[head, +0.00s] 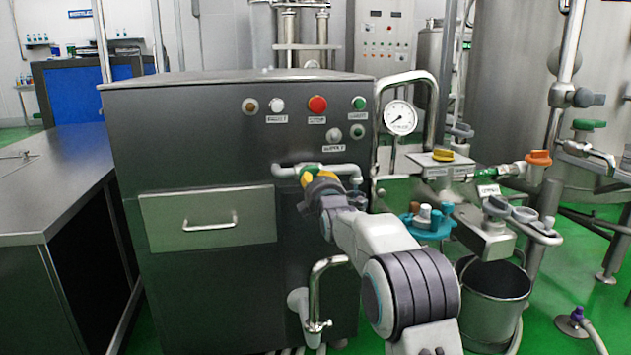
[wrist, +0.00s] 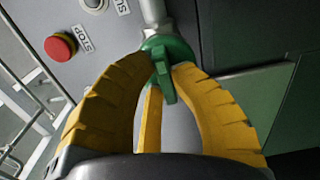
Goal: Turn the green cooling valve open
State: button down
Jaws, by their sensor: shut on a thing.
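The green cooling valve (wrist: 166,68) is on a grey pipe on the front of the steel cabinet. In the wrist view its green handle lies between the tips of my gripper's yellow fingers (wrist: 160,75). My gripper is shut on this handle. In the head view my gripper (head: 313,175) reaches the pipe below the button panel, and a little of the green valve (head: 309,168) shows at the fingertips. The rest of the valve is hidden behind my gripper there. I cannot tell how far the handle is turned.
The steel cabinet (head: 205,120) carries a red stop button (head: 317,104) and a drawer (head: 208,216). A pressure gauge (head: 399,118) is to the right of it. A steel bucket (head: 493,295) and a teal fixture (head: 430,225) stand at the right. A bare table (head: 45,185) is at the left.

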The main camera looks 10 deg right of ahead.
jog(key=shift+a, duration=0.1)
jog(key=c, duration=1.1)
grip_release()
jog(key=s, duration=1.2)
